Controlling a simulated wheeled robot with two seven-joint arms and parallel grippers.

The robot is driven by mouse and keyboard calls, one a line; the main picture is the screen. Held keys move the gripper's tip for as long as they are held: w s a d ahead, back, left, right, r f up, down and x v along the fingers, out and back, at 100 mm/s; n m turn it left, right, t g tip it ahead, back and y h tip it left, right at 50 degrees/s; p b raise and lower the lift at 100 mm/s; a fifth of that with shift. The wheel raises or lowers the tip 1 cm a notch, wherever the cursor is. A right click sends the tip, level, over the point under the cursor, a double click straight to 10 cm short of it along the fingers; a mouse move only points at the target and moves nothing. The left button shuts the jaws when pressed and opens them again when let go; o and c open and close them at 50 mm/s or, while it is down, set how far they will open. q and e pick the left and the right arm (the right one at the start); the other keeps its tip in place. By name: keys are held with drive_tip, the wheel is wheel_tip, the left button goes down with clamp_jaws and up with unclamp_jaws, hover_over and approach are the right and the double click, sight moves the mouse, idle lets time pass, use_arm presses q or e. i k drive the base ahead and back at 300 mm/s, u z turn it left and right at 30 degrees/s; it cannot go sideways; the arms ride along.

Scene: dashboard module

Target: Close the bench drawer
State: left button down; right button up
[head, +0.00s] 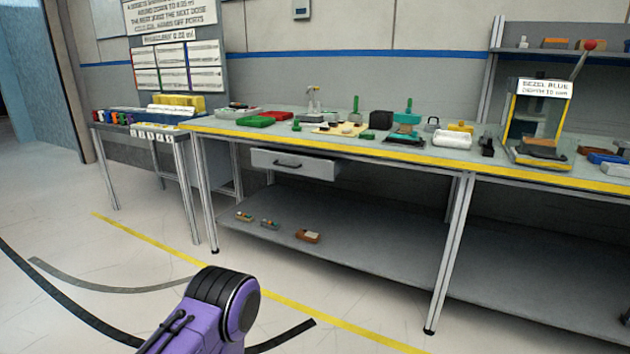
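The bench drawer (318,168) hangs under the yellow-edged top of the workbench (350,148), left of the bench's middle. It has a light grey front with a dark bar handle (287,164). Its front seems to stand out from under the bench top, so it looks partly open; how far is hard to tell from this angle. The inside of the drawer is hidden. Neither gripper is in view. A purple and black arm link of mine shows at the bottom, well in front of the bench and apart from the drawer.
A lower shelf (370,240) under the bench holds a few small items. Bench legs (452,255) stand at either side of the drawer. A side table (150,128) stands at the left. A press (535,125) and tools cover the bench top. Floor in front is clear, with a yellow line (285,309).

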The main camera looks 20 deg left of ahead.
sight(304, 164)
drive_tip(key=u, duration=0.75)
drive_tip(key=i, duration=1.55)
drive_tip(key=z, duration=0.4)
